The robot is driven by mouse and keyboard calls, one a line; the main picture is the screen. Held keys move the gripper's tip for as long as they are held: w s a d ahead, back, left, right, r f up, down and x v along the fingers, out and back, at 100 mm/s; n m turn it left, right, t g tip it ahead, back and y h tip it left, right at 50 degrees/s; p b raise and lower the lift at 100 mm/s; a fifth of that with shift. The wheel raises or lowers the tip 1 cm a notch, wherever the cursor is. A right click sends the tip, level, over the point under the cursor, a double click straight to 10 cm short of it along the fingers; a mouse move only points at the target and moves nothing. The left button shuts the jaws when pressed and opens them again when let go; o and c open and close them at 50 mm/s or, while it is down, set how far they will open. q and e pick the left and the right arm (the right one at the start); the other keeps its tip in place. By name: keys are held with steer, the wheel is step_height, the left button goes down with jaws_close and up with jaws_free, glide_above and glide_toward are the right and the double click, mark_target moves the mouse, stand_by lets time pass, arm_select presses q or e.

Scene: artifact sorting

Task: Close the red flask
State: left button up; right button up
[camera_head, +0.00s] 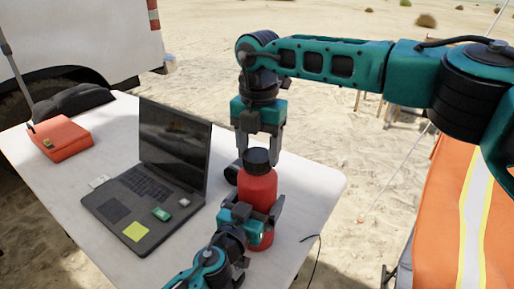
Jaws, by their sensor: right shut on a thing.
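The red flask (257,188) stands upright near the right end of the white table. Its black cap (256,159) sits at the top of the flask, in line with its neck; I cannot tell how tightly it is seated. My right gripper (258,147) comes down from above and is shut on the cap. My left gripper (254,210) comes from the lower edge, with its fingers around the lower body of the flask, gripping it. The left gripper hides part of the flask's lower side.
An open laptop (140,199) with a yellow note and small items stands left of the flask. An orange case (59,145) lies at the table's far left. A dark round object (232,173) is just behind the flask. The white table (312,188) is bare at right.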

steer(key=m, duration=0.3)
steer(key=shift+d+m, duration=0.1)
steer(key=shift+m, duration=0.3)
steer(key=m, duration=0.5)
steer(key=shift+s+m, duration=0.15)
steer(key=shift+m, duration=0.15)
steer(key=m, duration=0.3)
steer(key=shift+m, duration=0.3)
steer(key=m, duration=0.4)
steer(key=shift+s+m, duration=0.15)
steer(key=shift+m, duration=0.25)
steer(key=o, duration=1)
steer(key=shift+r, duration=2.25)
